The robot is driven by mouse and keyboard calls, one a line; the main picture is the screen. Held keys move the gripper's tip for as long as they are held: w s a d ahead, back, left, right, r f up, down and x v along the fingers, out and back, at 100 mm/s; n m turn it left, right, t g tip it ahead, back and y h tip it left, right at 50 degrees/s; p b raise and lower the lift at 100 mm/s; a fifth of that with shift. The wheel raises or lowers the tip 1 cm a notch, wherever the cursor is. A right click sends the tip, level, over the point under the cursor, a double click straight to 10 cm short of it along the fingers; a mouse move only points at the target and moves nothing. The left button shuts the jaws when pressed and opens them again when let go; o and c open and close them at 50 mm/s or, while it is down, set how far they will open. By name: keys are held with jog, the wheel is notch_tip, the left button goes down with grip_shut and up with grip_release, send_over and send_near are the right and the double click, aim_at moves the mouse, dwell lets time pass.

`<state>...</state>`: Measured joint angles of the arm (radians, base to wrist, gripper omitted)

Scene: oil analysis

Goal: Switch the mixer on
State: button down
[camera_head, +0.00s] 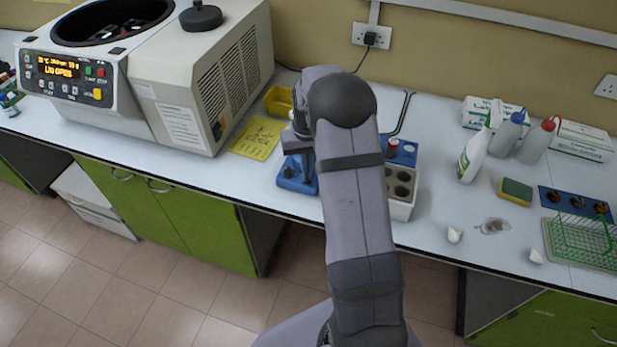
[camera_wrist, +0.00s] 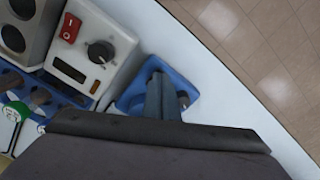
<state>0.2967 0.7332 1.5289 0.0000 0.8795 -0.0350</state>
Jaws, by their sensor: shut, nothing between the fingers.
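A small blue device (camera_head: 290,180), which looks like the mixer, stands on the bench near its front edge. My arm hides its right side and top in the head view. In the wrist view its blue body (camera_wrist: 132,93) shows around my fingers. My gripper (camera_wrist: 157,80) is shut and empty, with the fingertips over the blue device. Whether they touch it I cannot tell. No switch on the blue device is clearly visible. A white control panel (camera_wrist: 112,65) beside it carries a red rocker switch (camera_wrist: 70,27) and a black knob (camera_wrist: 101,52).
A white block with round holes (camera_head: 402,211) stands right of my arm. A centrifuge (camera_head: 190,75) with an open lid stands at the left, near a yellow sheet (camera_head: 258,138). Bottles (camera_head: 507,133), a sponge (camera_head: 515,191) and a green rack (camera_head: 580,240) lie further right.

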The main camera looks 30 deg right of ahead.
jog(key=shift+s+f+b, duration=0.1)
jog(key=shift+f+b, duration=0.35)
jog(key=shift+f, duration=0.35)
dwell(0.9)
jog(key=shift+r, duration=0.15)
notch_tip(320, 180, up, 7)
jog(key=p, duration=0.5)
dwell(0.4)
dwell(0.3)
